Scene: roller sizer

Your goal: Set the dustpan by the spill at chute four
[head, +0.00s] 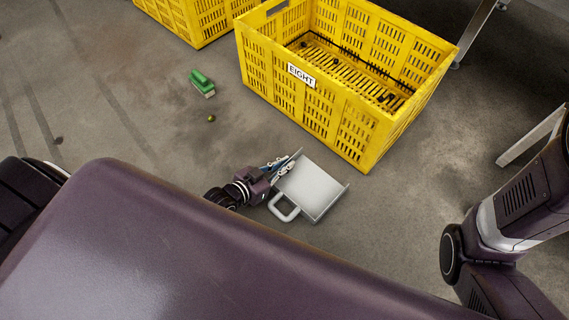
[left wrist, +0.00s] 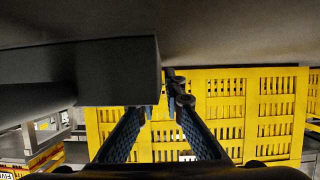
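The light grey dustpan (head: 314,187) is beside the near side of the yellow crate marked EIGHT, its loop handle (head: 284,209) toward me. I cannot tell whether it touches the floor. My left gripper (head: 287,163) is at the dustpan's left edge, fingers pointing toward the crate. In the left wrist view, the fingers (left wrist: 164,100) come close together at their tips beside a dark block, probably the dustpan, which hides part of one finger. Whether they grip it is unclear. My right arm shows at the right; its gripper is out of view. No label for chute four is readable.
The EIGHT crate (head: 352,130) holds a few small dark pieces. Another yellow crate (head: 200,18) stands at the top left. A green brush (head: 202,83) and a small olive-green piece (head: 211,118) lie on the floor. Metal legs (head: 530,137) stand at the right. The left floor is mostly clear.

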